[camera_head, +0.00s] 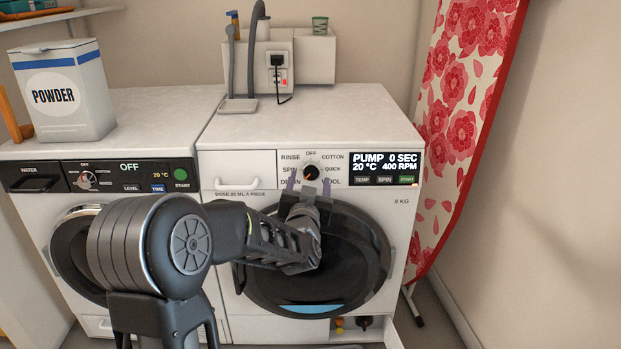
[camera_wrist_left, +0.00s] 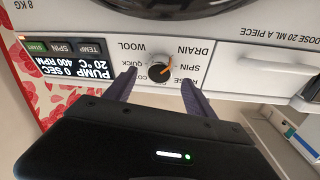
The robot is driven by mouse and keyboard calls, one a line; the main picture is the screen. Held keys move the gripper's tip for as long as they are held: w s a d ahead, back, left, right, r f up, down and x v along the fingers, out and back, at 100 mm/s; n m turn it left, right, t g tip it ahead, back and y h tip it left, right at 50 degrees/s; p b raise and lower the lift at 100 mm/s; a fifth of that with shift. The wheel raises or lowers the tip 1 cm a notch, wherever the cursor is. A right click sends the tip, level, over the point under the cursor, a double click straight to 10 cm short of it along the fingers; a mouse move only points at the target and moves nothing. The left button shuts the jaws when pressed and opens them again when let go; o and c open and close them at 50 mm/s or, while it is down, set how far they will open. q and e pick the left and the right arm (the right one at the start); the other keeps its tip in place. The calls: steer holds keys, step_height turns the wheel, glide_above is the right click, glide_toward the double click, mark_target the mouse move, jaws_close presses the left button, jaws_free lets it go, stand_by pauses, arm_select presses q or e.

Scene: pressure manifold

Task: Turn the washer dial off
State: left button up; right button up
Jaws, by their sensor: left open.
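The right-hand white washer has a round dial (camera_head: 311,172) with a black knob and an orange pointer, ringed by program words with OFF at the top. The dial shows upside down in the left wrist view (camera_wrist_left: 160,72), its pointer towards the DRAIN and SPIN side. The washer's display (camera_head: 385,162) reads PUMP 0 SEC, 20 °C, 400 RPM. My left gripper (camera_head: 309,184) is open just in front of and slightly below the dial. Its two dark fingers show in the left wrist view (camera_wrist_left: 158,90), one on each side of the knob, with nothing held. My right gripper is not in view.
The washer's round dark door (camera_head: 345,265) is below my gripper. A second washer (camera_head: 130,177) with its own dial and an OFF display stands at left, with a POWDER box (camera_head: 64,92) on top. A floral ironing board (camera_head: 460,130) leans at right.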

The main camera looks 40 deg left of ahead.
mark_target(311, 174)
arm_select(q)
steer(key=shift+x, duration=1.9)
steer(key=c, duration=1.4)
